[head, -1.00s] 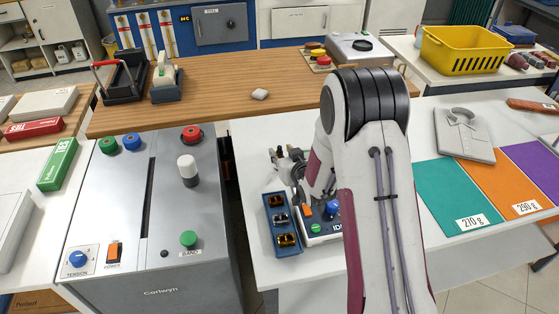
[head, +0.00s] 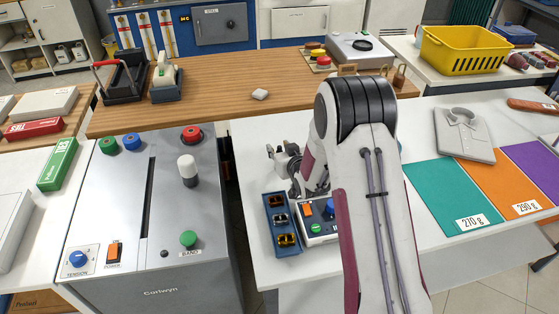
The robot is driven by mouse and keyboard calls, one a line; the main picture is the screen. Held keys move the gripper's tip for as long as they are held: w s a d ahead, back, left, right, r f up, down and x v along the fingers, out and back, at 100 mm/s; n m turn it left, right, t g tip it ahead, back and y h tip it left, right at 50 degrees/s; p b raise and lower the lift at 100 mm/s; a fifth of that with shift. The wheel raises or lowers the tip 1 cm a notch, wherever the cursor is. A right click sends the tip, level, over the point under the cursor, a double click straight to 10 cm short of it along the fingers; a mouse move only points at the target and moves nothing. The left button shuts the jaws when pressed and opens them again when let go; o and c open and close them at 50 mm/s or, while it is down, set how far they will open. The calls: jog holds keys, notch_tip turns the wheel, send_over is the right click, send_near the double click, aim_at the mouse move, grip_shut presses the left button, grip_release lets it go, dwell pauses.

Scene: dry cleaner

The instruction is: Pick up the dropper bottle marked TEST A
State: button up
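No bottle with a readable TEST A mark shows in the head view. A blue tray (head: 268,198) with small compartments stands on the white table, left of my arm. It holds small dark, pale and amber-yellow items, too small to identify. My gripper (head: 273,156) shows partly at the left of my arm, over the white table beyond the blue tray. It is small and partly hidden by my own wrist. I cannot tell whether its fingers are open or shut, and I see nothing clearly held.
A control box (head: 318,230) with coloured buttons sits right of the tray, partly behind my arm. A grey machine (head: 130,225) stands at the left. Green (head: 448,190) and orange weight-marked mats and a folded shirt shape (head: 464,135) lie right. Brass padlock-like items (head: 399,77) stand behind my arm.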

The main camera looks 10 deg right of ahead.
grip_shut()
jog(key=shift+r, duration=0.15)
jog(key=shift+r, duration=4.9)
